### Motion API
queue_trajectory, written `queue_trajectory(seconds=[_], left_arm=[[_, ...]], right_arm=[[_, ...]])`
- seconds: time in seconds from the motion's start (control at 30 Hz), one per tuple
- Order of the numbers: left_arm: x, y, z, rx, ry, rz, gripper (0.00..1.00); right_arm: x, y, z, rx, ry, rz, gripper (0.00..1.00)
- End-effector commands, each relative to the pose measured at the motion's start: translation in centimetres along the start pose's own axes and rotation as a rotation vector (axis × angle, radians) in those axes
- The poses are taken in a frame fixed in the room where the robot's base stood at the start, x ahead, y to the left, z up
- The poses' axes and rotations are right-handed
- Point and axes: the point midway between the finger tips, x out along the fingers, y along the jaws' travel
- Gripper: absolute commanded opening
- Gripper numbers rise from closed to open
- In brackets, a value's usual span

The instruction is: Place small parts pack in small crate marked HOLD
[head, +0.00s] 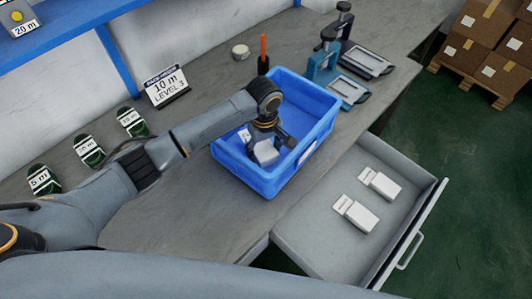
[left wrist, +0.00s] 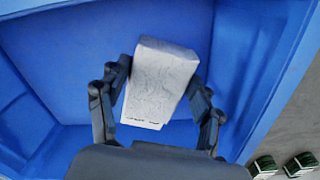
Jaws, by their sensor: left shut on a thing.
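The small parts pack (left wrist: 163,80) is a white block held between the fingers of my left gripper (left wrist: 158,90) in the left wrist view. In the head view the pack (head: 265,153) shows under my left gripper (head: 267,140), inside the walls of the blue crate (head: 231,171). The crate's blue inside (left wrist: 60,60) surrounds the pack in the left wrist view. I cannot tell whether the pack touches the crate floor. A white label on the crate's right side is too small to read. My right gripper is not in view.
An open drawer (head: 300,255) at the right holds two similar white packs (head: 379,184). Blue-and-grey devices (head: 322,65) stand behind the crate. Boxes (head: 490,45) stand at far right.

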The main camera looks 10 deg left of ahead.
Motion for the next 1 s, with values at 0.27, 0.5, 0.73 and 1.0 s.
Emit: queue_trajectory(seconds=[0.27, 0.5, 0.73, 1.0], left_arm=[[3.4, 0.0, 0.0, -0.001, 0.0, -0.002, 0.33], [4.2, 0.0, 0.0, 0.0, 0.002, 0.001, 0.33], [4.5, 0.0, 0.0, 0.0, 0.001, 0.0, 0.33], [4.5, 0.0, 0.0, 0.0, 0.001, 0.001, 0.88]], right_arm=[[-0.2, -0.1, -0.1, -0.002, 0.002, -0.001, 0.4], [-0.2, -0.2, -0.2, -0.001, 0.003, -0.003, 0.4], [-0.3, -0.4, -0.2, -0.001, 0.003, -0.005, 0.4], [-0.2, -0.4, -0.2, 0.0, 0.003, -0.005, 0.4]])
